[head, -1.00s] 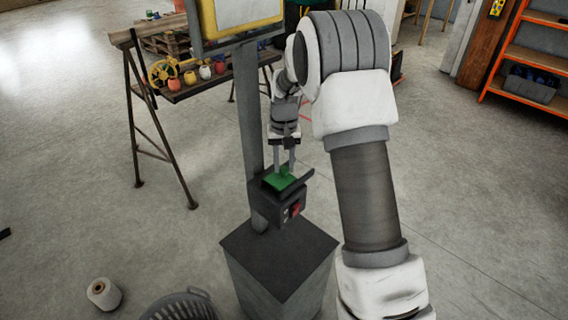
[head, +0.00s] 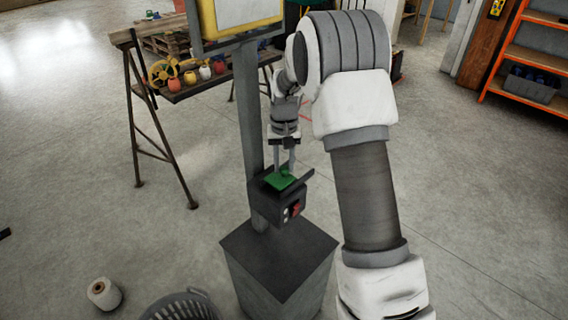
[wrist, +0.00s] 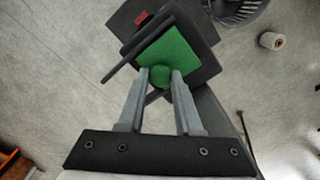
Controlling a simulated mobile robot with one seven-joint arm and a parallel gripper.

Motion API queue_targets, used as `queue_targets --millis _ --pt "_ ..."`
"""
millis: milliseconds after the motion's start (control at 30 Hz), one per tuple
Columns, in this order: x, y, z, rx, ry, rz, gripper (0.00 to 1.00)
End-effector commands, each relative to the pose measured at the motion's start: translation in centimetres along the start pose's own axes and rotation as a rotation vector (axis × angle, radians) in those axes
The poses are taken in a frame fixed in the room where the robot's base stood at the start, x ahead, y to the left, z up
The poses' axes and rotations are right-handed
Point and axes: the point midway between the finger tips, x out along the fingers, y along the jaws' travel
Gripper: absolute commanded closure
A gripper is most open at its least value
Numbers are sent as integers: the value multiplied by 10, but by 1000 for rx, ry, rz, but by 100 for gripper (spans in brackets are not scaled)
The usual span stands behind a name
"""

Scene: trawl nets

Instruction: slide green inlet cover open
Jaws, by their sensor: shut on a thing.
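The green inlet cover (head: 281,180) is a flat square plate on top of a dark box (head: 277,204) fixed to a grey post. In the wrist view the cover (wrist: 168,55) has a round green knob (wrist: 159,76) near its edge. My gripper (head: 285,169) points down at the cover from above. In the wrist view its two fingertips (wrist: 160,74) stand on either side of the knob, shut on it. A dark bar runs along one side of the cover. I cannot see whether any opening shows under the cover.
A red switch (head: 296,208) is on the box's front. A dark pedestal (head: 280,255) stands below. The post carries a yellow-framed panel (head: 240,14) above. A grey basket (head: 182,305) and a white spool (head: 104,293) are on the floor. A trestle table is behind.

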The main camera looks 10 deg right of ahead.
Motion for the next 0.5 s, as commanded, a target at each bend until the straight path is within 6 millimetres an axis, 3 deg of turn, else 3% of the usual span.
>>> queue_targets --millis 300,500 --pt "-1 1 -2 1 2 0 100" --pt "-1 24 -25 5 3 0 100"
